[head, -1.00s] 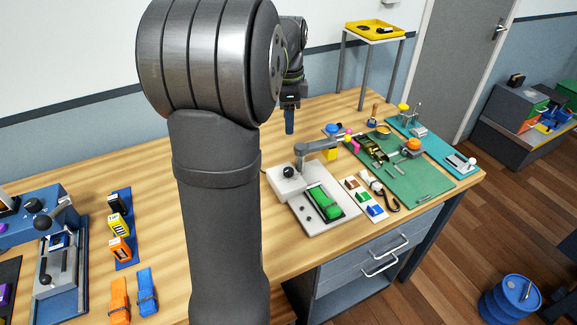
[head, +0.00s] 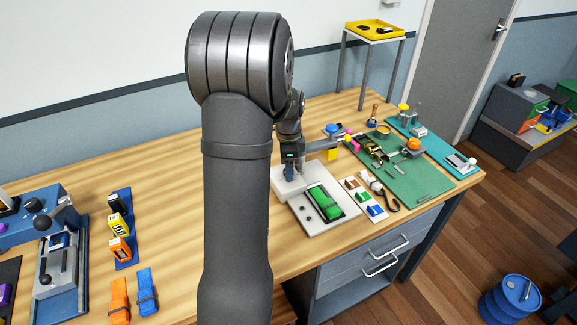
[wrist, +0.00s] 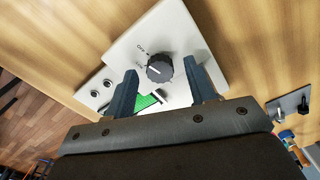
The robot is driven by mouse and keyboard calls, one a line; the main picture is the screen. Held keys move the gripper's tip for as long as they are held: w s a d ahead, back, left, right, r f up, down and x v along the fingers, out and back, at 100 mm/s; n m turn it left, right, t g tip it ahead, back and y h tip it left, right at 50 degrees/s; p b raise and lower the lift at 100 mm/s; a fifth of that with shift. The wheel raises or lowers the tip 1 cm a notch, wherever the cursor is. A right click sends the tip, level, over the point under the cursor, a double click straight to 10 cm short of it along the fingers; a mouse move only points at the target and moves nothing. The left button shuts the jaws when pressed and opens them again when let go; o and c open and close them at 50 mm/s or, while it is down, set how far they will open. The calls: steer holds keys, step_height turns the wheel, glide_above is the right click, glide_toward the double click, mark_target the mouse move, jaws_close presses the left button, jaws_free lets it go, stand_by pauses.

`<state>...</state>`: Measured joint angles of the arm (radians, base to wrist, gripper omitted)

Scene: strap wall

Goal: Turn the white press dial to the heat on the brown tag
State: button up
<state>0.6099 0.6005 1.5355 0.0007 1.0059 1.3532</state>
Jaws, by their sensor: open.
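The white press (head: 335,224) stands on the bench with a green piece (head: 326,204) on its plate. Its black dial (wrist: 159,69) shows in the wrist view on the white housing (wrist: 187,33), with small print beside it, one mark reading like OFF. A white pointer line on the dial points left. My gripper (wrist: 160,70) is open, its two fingers on either side of the dial; I cannot tell if they touch it. In the head view my gripper (head: 290,172) hides the dial. A brown tag (head: 352,184) lies right of the press; its writing is too small to read.
A green mat (head: 425,178) with several tools lies to the right.

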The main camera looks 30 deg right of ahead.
steer(key=shift+f, duration=0.2)
steer(key=shift+c, duration=0.2)
steer(key=c, duration=0.9)
steer(key=shift+c, duration=0.2)
